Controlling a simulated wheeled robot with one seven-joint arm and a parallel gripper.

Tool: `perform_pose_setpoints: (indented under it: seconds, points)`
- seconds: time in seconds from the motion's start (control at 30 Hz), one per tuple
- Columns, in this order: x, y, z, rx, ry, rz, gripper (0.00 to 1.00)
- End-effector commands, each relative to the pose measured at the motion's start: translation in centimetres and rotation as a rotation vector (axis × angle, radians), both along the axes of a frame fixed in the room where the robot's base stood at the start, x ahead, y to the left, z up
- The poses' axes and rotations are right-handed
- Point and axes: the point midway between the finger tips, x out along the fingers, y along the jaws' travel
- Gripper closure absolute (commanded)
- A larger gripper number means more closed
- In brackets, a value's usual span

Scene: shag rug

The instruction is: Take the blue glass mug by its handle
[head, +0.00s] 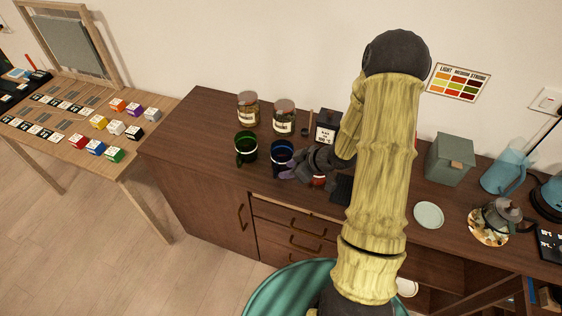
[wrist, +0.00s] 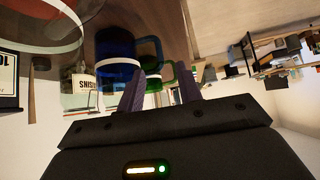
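The blue glass mug (head: 281,153) stands on the brown sideboard (head: 205,125), right of a green glass mug (head: 246,148). My gripper (head: 287,173) is close in front of the blue mug, its purple fingers low beside it; its body hides part of that area. In the wrist view, which looks upside down, the blue mug (wrist: 115,48) is left of centre with its handle (wrist: 151,43) on the right side. My gripper (wrist: 160,80) is open there, fingers apart. The green mug (wrist: 157,88) shows behind, between the fingers. I cannot tell whether a finger touches the blue handle.
A red glass mug (wrist: 40,25) is close on the left in the wrist view; in the head view it is mostly hidden by my gripper. Two jars (head: 284,117) and a black label box (head: 326,130) stand behind. The sideboard left of the green mug is clear.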

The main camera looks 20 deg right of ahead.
Motion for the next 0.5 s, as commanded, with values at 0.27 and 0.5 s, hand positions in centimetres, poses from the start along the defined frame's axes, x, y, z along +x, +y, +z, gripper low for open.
perform_pose_setpoints:
  seconds: [0.27,0.5]
  points:
    - [1.7,1.9,-2.5,-0.001,0.001,0.001,0.65]
    - [1.8,1.9,-2.6,0.0,0.0,0.0,0.65]
